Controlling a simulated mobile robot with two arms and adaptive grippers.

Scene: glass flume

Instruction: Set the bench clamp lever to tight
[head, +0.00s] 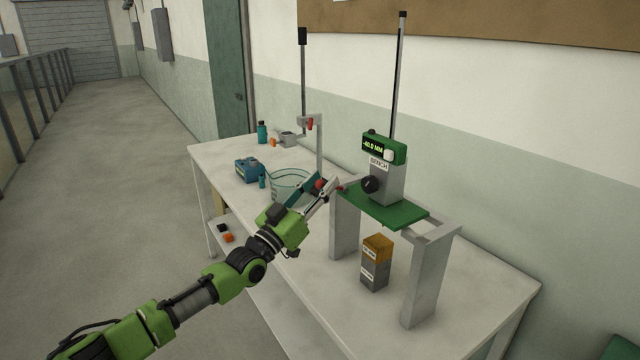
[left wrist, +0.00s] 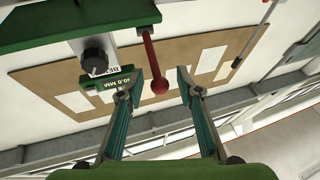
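The bench unit (head: 384,184) carries a "BENCH" label, a black knob (head: 370,184) and a green display box (head: 385,147) reading about -40.0 MM. It stands on a green plate (head: 400,211). A red lever with a ball end (left wrist: 159,85) sticks out from the plate's edge; part of the lever (head: 341,188) shows in the head view, partly hidden by a finger. My left gripper (left wrist: 160,78) is open, its two fingers on either side of the ball, with gaps visible. It also shows in the head view (head: 325,183). My right gripper is not in view.
A clear basin (head: 289,186) stands behind my left gripper. A blue box (head: 248,169) and a second stand with a red part (head: 310,123) are farther back. A grey and orange block (head: 375,263) stands under the green plate. The near tabletop is clear.

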